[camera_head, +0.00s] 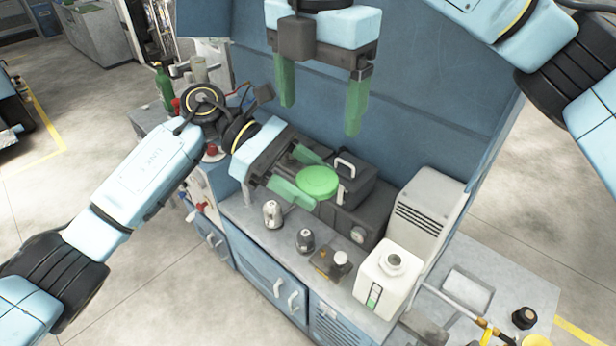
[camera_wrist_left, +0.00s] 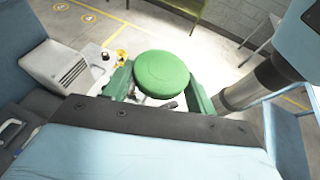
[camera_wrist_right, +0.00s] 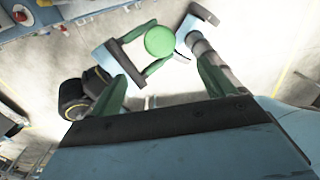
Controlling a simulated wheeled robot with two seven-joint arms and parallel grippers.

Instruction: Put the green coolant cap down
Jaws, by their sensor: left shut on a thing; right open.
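The green coolant cap (camera_head: 317,181) is a round green disc. My left gripper (camera_head: 301,175) is shut on it and holds it in front of the dark toolbox in the head view. The cap also fills the middle between the green fingers in the left wrist view (camera_wrist_left: 161,75). In the right wrist view the cap (camera_wrist_right: 160,41) shows at the tips of my left gripper. My right gripper (camera_head: 320,110) is open and empty, pointing down above and behind the cap. A white coolant container (camera_head: 386,279) with an open-looking round neck stands at the right of the bench.
The grey bench top (camera_head: 246,215) has free room at its front left. Small metal fittings (camera_head: 272,213) and (camera_head: 305,240) and a small dark box (camera_head: 330,264) stand along its front. A dark toolbox (camera_head: 349,190) and a light vented box (camera_head: 425,213) stand behind.

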